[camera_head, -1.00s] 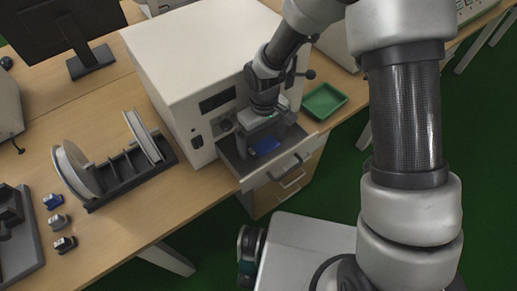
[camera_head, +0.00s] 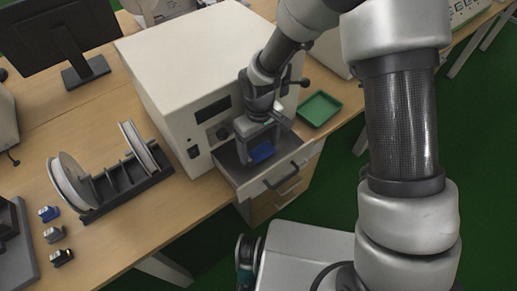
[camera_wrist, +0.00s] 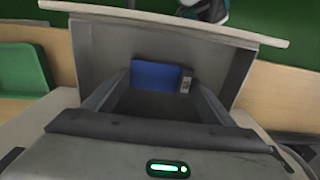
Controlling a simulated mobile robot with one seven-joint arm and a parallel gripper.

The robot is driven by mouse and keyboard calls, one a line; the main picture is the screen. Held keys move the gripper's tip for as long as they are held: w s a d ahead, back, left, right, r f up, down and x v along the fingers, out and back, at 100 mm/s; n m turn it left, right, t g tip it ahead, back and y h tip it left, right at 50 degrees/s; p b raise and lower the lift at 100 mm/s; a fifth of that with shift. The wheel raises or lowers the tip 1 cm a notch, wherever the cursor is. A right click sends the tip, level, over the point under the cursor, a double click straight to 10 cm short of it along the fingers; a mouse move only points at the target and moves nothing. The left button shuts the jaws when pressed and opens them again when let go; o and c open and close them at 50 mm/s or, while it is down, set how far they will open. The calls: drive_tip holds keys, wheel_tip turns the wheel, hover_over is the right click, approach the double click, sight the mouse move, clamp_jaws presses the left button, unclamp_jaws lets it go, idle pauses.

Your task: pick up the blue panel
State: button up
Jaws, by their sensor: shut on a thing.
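The blue panel (camera_head: 262,152) is at the open drawer (camera_head: 228,172) of the white box-shaped machine (camera_head: 190,75). In the head view it looks tilted. My gripper (camera_head: 260,152) points down over the drawer and is shut on the panel, with a finger at each side. In the wrist view the blue panel (camera_wrist: 155,76) spans between the fingertips of my gripper (camera_wrist: 160,78), with a small grey marked part at its right end. I cannot tell whether the panel still touches the drawer floor.
The drawer's front wall and handle (camera_head: 285,172) stand close by. A green tray (camera_head: 319,108) lies right of the machine. A spool rack (camera_head: 120,182) and several small clips (camera_head: 54,234) are on the table at left.

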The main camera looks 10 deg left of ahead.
wheel_tip(320, 180, up, 27)
drive_tip(key=p, duration=0.3)
drive_tip(key=shift+f+b, duration=8)
drive_tip(key=shift+f, duration=4.55)
